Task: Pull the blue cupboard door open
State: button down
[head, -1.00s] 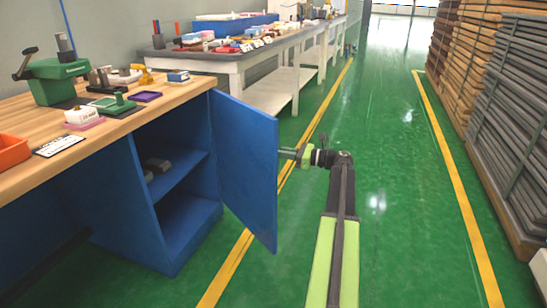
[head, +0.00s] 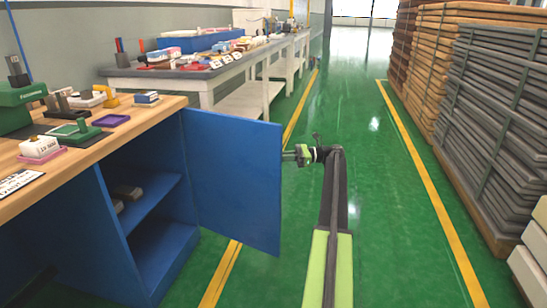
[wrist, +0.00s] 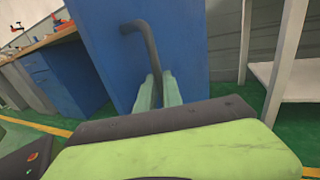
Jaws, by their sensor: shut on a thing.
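The blue cupboard door (head: 236,180) stands wide open, swung out from the cupboard (head: 160,259) under the wooden workbench. The cupboard's inside shows, with a shelf holding small dark items (head: 127,192). My gripper (head: 292,155) is at the outer edge of the door in the head view. In the wrist view, its two pale green fingers (wrist: 158,90) are shut around the lower part of the dark bent door handle (wrist: 142,35). The door's blue face (wrist: 185,40) fills the middle of that view. The fingertips and handle are hidden behind the door in the head view.
The workbench (head: 165,104) carries a green vise (head: 18,108) and small items. A long white-legged table (head: 190,72) stands behind the door. Stacked slatted pallets (head: 490,120) line the right. The green floor (head: 400,240) between is clear.

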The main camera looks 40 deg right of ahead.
aim_at(275, 143)
jog(key=shift+a, duration=0.1)
jog(key=c, duration=1.8)
grip_release()
jog(key=shift+w+a, duration=0.1)
jog(key=shift+o, duration=0.2)
jog(key=shift+w, duration=0.1)
jog(key=shift+a, duration=0.1)
jog(key=shift+r+p, duration=0.3)
notch_tip(275, 143, up, 5)
jog(key=p, duration=0.5)
jog(key=s+d+r+p, duration=0.4)
jog(key=s+r+p, duration=0.1)
jog(key=s, duration=0.6)
jog(key=shift+r, duration=0.2)
